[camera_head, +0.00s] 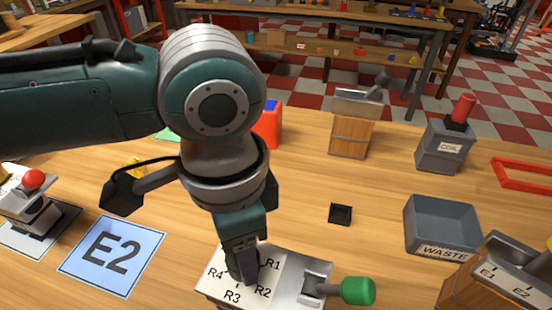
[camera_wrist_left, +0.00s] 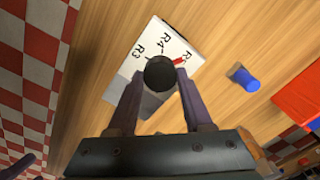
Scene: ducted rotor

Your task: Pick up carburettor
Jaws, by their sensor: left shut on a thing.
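My left gripper (camera_head: 243,268) reaches down from above onto a white dial plate (camera_head: 216,292) marked R1 to R4. In the wrist view the gripper (camera_wrist_left: 158,84) is shut on a dark round knob (camera_wrist_left: 159,71) on that plate (camera_wrist_left: 151,40). A small red mark (camera_wrist_left: 180,62) shows beside the knob, close to one finger. In the head view the gripper hides most of the knob. I cannot tell which thing is the carburettor. My right gripper is not in view.
A green-handled lever (camera_head: 357,291) stands right of the dial. A blue E2 mat (camera_head: 110,256) lies left. A grey WASTE bin (camera_head: 442,226), COIL box (camera_head: 446,148), wooden lever box (camera_head: 351,138) and small black square (camera_head: 340,214) stand right. The middle table is mostly clear.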

